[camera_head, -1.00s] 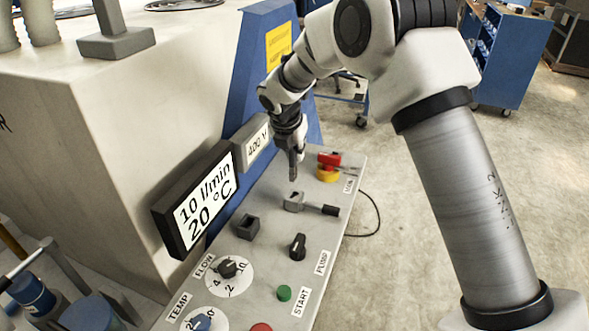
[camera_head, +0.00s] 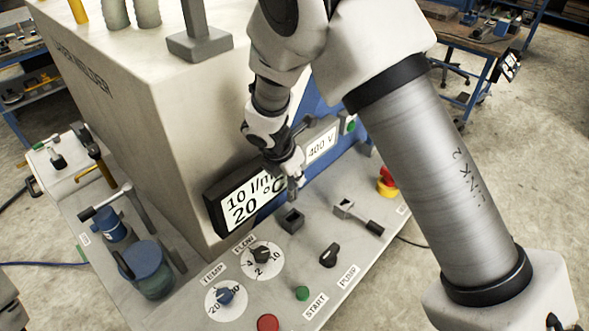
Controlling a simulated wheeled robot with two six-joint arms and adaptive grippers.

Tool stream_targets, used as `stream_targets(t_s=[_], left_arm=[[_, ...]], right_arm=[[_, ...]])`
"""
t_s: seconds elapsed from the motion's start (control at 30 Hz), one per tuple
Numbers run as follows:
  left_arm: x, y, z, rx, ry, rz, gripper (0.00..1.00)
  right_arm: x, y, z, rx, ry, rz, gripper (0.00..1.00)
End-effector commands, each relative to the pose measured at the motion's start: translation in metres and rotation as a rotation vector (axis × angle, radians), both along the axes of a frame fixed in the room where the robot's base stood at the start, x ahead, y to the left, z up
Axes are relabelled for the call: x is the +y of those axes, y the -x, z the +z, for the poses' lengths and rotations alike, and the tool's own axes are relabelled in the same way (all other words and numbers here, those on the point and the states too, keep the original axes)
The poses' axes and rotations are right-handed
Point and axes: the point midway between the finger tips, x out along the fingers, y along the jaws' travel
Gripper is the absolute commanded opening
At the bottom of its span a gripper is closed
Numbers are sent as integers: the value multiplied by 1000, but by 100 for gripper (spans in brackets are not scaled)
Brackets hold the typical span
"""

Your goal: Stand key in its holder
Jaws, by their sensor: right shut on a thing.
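My right gripper (camera_head: 289,175) reaches down in front of the display panel. It is shut on a small grey piece, which I take to be the key (camera_head: 292,191), pointing downward; the fingers hide its upper part. The holder appears to be the small dark block with an opening in its top (camera_head: 291,220), standing on the grey control panel. The gripped piece is just above this block in the picture; I cannot tell whether they touch. My left gripper is not in view.
To the right of the holder are a grey block with a black-handled lever (camera_head: 358,217) and a red-and-yellow stop button (camera_head: 387,182). In front are a black switch (camera_head: 329,255), the flow dial (camera_head: 262,257) and the temp dial (camera_head: 226,298). The display (camera_head: 243,200) stands close behind.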

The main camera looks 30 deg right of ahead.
Motion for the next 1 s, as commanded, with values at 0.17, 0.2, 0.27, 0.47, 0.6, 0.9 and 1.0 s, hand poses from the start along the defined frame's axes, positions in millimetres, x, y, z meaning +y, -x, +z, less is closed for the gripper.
stream_targets(t_s=[0.17, 0.2, 0.27, 0.47, 0.6, 0.9, 1.0], left_arm=[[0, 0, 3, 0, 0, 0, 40], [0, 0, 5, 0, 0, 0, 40], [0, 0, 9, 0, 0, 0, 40], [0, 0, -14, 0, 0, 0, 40], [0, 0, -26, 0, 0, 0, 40], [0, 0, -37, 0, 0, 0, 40], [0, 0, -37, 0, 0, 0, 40]], right_arm=[[0, 0, 1, 0, 0, 0, 0], [0, 0, 2, 1, -1, 0, 0], [0, 0, 3, 2, 0, -1, 0], [0, 0, -25, 1, -1, 0, 0], [0, 0, -42, 1, -1, 0, 0], [0, 0, -59, 1, -1, 0, 0], [0, 0, -58, 1, -1, 0, 0]])
